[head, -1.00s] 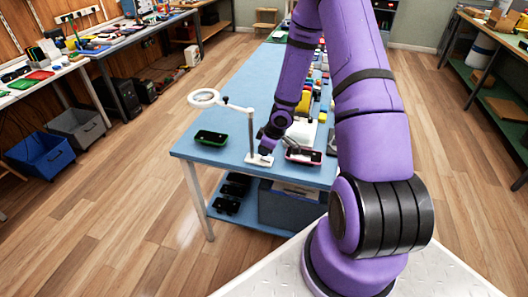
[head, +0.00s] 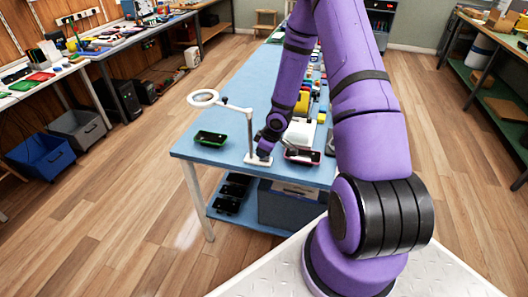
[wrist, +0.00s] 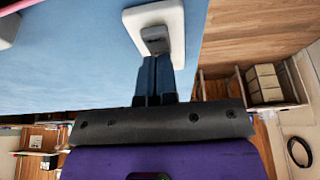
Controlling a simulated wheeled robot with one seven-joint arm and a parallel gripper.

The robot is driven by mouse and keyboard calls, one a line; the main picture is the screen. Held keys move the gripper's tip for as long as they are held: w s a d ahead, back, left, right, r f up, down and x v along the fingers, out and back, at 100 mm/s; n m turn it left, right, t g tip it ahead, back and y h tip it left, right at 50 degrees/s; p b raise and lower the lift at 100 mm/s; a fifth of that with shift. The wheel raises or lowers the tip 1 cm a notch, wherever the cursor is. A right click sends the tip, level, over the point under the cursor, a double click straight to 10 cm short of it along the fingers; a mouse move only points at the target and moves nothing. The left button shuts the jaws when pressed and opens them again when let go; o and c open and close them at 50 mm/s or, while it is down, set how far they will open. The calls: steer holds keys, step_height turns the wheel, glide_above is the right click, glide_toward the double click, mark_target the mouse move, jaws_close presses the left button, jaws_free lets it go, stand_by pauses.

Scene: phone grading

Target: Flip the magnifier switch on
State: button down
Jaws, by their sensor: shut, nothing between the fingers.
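The magnifier stands on the near end of the blue table. Its white ring head (head: 203,97) is on a thin jointed arm, and its white base (head: 258,160) is on the tabletop. In the wrist view the white base (wrist: 172,17) carries a grey switch (wrist: 155,38). My gripper (wrist: 158,58) is shut and empty, with its blue fingertips right at the switch. I cannot tell whether they touch it or which way the switch is set. In the head view my gripper (head: 264,152) is just above the base.
Several small coloured items lie farther along the table. Dark devices (head: 229,206) and a grey bin (head: 283,207) are on the shelf below.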

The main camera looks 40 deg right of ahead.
steer(key=shift+a+f, duration=0.25)
steer(key=shift+f, duration=0.05)
steer(key=shift+s+d, duration=0.4)
steer(key=shift+s, duration=0.2)
steer(key=shift+s+d+r, duration=0.1)
steer(key=shift+d+r, duration=0.15)
steer(key=shift+r, duration=0.2)
steer(key=shift+w+a+r+v, duration=0.35)
steer(key=shift+w+a+v, duration=0.35)
steer(key=shift+v, duration=6)
steer(key=shift+x, duration=5.05)
steer(key=shift+w+f, duration=0.15)
steer(key=shift+f, duration=0.8)
steer(key=shift+w+f, duration=0.1)
steer(key=shift+f, duration=0.8)
